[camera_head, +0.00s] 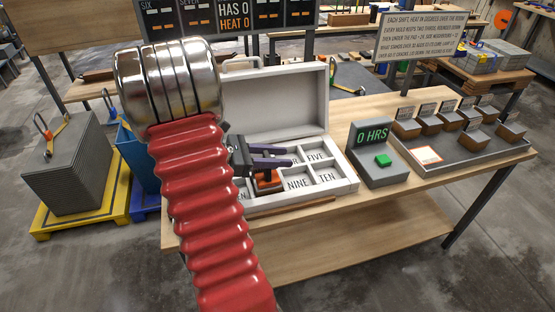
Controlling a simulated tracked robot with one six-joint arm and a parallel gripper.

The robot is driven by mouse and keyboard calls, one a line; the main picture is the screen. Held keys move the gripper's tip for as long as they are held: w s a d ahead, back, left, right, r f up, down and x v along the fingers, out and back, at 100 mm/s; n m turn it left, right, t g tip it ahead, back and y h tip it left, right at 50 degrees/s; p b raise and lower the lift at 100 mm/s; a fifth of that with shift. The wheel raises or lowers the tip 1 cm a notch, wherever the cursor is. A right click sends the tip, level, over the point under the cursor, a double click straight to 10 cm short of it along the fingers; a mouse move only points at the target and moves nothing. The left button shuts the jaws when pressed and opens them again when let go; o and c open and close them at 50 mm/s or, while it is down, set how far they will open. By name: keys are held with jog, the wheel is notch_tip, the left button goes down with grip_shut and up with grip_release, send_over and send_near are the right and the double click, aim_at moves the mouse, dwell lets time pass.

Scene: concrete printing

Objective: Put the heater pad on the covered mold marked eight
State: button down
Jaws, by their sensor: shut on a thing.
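The heater pad (268,184) looks like a small orange-red block with a dark top, low in the open white case (347,187). My gripper (290,156) has purple fingers and is just above the pad, shut on it; the contact itself is hard to see. The case holds pale labelled squares. FIVE (317,157), NINE (298,184) and TEN (327,177) can be read, with the end of another label left of the pad. No eight label shows; the pad is left of NINE. I cannot tell whether it touches the surface below.
The raised case lid (287,103) stands behind my gripper. A grey box reading 0 HRS (375,150) with a green button is to the right. Beyond it a dark tray (470,150) holds several small labelled molds. A dark board (233,16) reads HAS 0, HEAT 0.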

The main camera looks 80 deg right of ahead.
dwell(0.3)
jog(key=c, duration=1.2)
grip_release()
jog(key=v, duration=1.2)
jog(key=shift+r, duration=0.1)
